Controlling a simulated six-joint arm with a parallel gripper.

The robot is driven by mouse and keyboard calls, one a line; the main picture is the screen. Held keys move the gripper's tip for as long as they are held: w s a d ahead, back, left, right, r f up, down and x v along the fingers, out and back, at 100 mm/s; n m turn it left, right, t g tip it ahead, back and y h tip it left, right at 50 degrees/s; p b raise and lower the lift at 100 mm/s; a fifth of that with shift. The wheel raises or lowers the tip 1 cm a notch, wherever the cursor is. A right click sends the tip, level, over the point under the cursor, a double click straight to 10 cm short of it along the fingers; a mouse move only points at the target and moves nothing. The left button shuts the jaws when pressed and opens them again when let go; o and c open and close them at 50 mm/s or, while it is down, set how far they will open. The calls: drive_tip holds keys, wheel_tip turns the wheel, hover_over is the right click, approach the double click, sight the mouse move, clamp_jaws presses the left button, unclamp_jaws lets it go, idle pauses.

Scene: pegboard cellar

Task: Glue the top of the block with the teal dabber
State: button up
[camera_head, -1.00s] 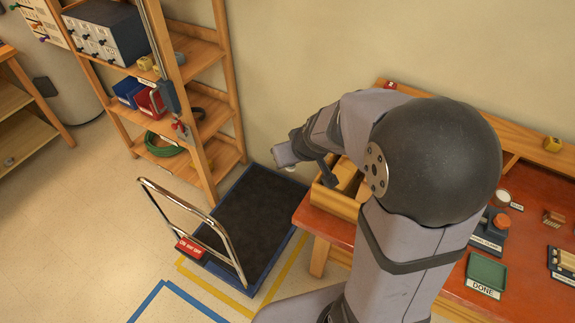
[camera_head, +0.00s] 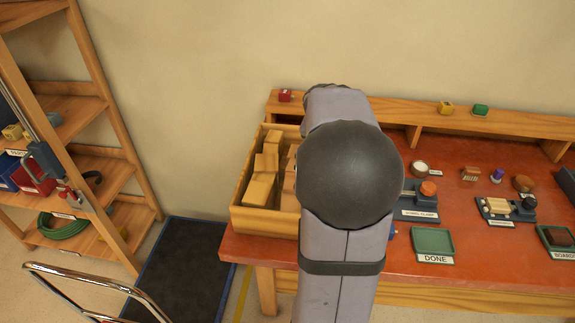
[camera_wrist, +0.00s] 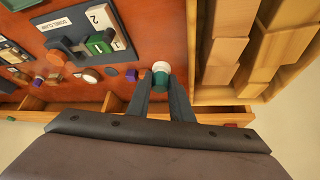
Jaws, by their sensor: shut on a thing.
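In the wrist view my gripper (camera_wrist: 162,88) is shut on a small dabber (camera_wrist: 161,68) with a white end and a dark teal-green band. It is beside the wooden crate, over the red bench top. In the head view my gripper and the dabber are hidden behind my arm. I cannot tell for sure which piece is the task's block. A pale wooden block (camera_head: 497,205) sits in a dark blue fixture at the right of the bench. Several bare wooden blocks (camera_head: 259,190) stand in the crate (camera_head: 263,222).
A green DONE tray (camera_head: 433,241) lies at the front edge. A white round pot (camera_head: 420,168) and a purple piece (camera_head: 497,175) stand behind.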

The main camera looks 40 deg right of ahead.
drive_tip(key=s+d+m+g+b, duration=0.25)
drive_tip(key=s+d+m, duration=0.25)
drive_tip(key=s+d, duration=0.35)
drive_tip(key=shift+g+h, duration=0.25)
drive_tip(key=shift+h, duration=0.15)
drive_tip(key=f+b, duration=0.2)
drive_tip(key=f, duration=0.1)
drive_tip(key=f+b, duration=0.3)
drive_tip(key=f, duration=0.1)
drive_tip(key=shift+w+d+f, duration=0.2)
drive_tip(key=shift+s+d+f, duration=0.1)
drive_tip(key=shift+s+d, duration=0.05)
drive_tip(key=shift+s+d+p, duration=1.5)
drive_tip(key=shift+s+d, duration=0.7)
clamp_jaws()
drive_tip(key=shift+w+a+f+b, duration=0.2)
drive_tip(key=shift+w+a+b, duration=0.4)
drive_tip(key=shift+w+a, duration=0.15)
drive_tip(key=shift+w+a+b, duration=0.95)
drive_tip(key=shift+w+a, duration=0.6)
drive_tip(key=shift+w, duration=0.05)
wheel_tip(320, 180, up, 8)
drive_tip(key=p, duration=0.5)
drive_tip(key=shift+r+p, duration=0.15)
drive_tip(key=shift+p, duration=0.15)
